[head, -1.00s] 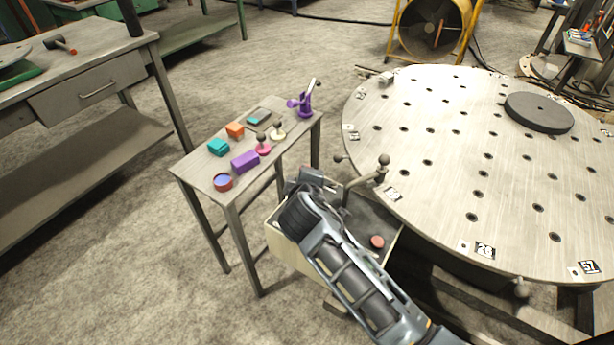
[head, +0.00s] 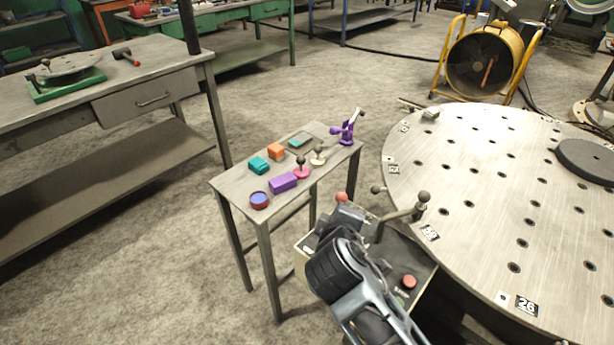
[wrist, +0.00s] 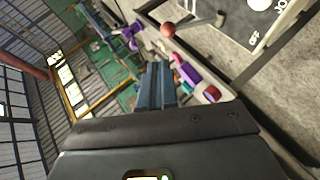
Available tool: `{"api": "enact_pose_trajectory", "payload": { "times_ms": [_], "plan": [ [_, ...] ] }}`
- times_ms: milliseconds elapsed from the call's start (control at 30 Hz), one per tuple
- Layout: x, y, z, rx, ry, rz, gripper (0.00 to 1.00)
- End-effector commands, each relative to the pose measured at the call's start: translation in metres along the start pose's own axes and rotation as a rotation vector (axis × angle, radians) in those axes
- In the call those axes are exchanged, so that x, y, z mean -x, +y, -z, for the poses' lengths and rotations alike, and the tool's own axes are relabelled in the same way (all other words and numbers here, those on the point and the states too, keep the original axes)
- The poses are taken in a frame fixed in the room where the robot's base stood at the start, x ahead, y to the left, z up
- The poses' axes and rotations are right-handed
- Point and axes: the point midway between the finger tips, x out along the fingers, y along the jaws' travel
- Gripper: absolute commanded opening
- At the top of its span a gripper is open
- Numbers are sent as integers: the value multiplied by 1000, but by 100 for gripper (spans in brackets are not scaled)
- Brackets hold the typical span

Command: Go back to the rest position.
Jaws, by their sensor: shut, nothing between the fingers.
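My gripper shows in the wrist view (wrist: 157,88) with its two fingers together and nothing between them. In the head view my arm reaches up from the bottom, and its wrist covers part of the control box (head: 420,262) beside the round table. The fingers are hard to make out there. The small side table (head: 232,186) stands to the left of my arm, apart from it. It bears a purple block (head: 283,183), a teal block (head: 259,166), an orange block (head: 276,151), a round reddish container (head: 259,200) and a purple clamp-like thing (head: 347,128).
The large round table (head: 480,180) with holes fills the right side. Levers with ball knobs (head: 423,197) and a red button (head: 409,282) stand on the control box close to my arm. A workbench (head: 130,85) is at left. Bare floor (head: 150,270) lies at lower left.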

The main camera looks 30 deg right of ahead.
Motion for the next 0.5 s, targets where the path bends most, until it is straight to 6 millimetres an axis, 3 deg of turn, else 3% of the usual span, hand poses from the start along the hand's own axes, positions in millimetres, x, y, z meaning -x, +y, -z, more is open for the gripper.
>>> {"api": "enact_pose_trajectory", "payload": {
  "times_ms": [267,500],
  "plan": [
    [3,-7,-7,-4,15,12,0],
    [35,-53,-54,-70,155,101,0]
  ]
}}
